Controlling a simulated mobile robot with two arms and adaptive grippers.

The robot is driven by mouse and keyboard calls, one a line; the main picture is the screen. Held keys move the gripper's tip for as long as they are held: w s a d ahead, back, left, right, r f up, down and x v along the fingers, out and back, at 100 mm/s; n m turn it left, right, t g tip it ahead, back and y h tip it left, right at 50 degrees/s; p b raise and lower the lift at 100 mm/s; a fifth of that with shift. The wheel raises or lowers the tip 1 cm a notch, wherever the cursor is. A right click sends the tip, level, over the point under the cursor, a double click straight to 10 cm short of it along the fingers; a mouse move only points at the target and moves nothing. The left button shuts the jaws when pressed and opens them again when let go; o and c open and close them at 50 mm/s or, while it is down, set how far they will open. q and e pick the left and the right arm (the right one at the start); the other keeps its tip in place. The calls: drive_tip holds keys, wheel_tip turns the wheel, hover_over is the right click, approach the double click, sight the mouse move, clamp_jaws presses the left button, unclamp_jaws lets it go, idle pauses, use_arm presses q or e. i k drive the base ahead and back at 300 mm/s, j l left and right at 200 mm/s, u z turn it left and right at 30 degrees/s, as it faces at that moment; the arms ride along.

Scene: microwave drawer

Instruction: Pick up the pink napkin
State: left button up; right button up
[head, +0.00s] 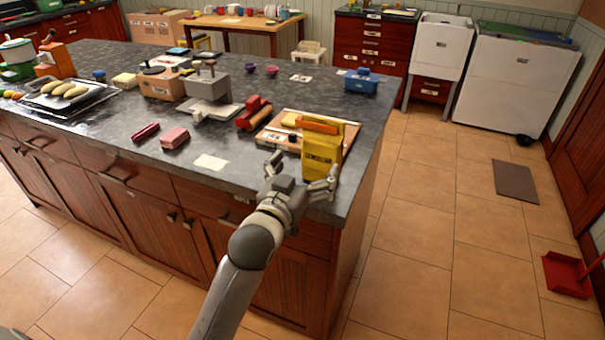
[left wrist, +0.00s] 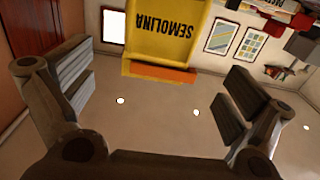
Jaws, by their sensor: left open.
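A small pink folded item (head: 174,138), which looks like the pink napkin, lies on the dark countertop near its front edge. A darker red-pink item (head: 146,132) lies just left of it. My left gripper (head: 301,172) is open at the counter's front right corner, well to the right of the pink item. Its spread fingers are in front of a yellow semolina package (head: 321,152). In the left wrist view the package (left wrist: 168,35) appears upside down beyond the open fingers, with nothing held between them. The pink item cannot be made out there. My right gripper is not in view.
A pale card (head: 211,162) lies right of the pink item. A grey press-like device (head: 208,87), a red object (head: 253,112) and a board (head: 345,137) stand behind. A tray (head: 50,104) is at left.

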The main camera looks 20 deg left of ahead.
sight(172, 139)
drive_tip(key=u, duration=1.45)
